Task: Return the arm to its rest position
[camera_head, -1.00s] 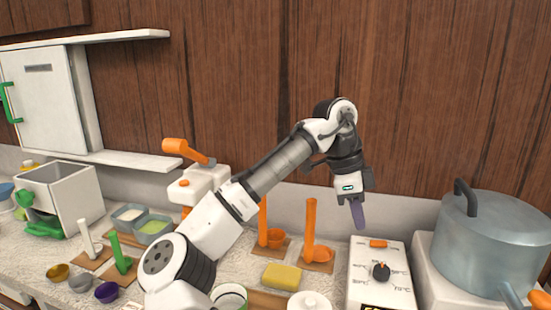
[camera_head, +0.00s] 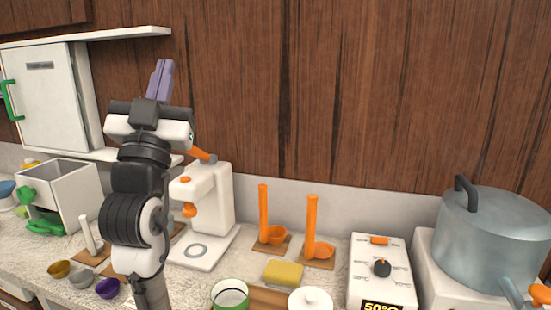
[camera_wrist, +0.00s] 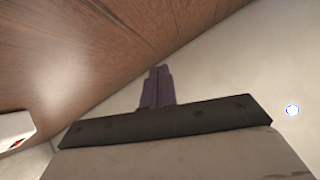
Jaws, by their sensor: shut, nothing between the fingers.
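My gripper (camera_head: 163,66) is raised at the left of the head view, its purple fingers pointing up in front of the wooden wall. The fingers are together with nothing between them. The arm is folded upward and hides part of the counter behind it. In the wrist view my gripper (camera_wrist: 158,72) also shows its purple fingers close together, against the wooden panel and a pale surface.
A white press with an orange handle (camera_head: 212,195) stands just right of my arm. A white cabinet (camera_head: 45,95) and shelf are at left. A yellow sponge (camera_head: 284,273), a dial box (camera_head: 382,273) and a large pot (camera_head: 490,240) stand to the right.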

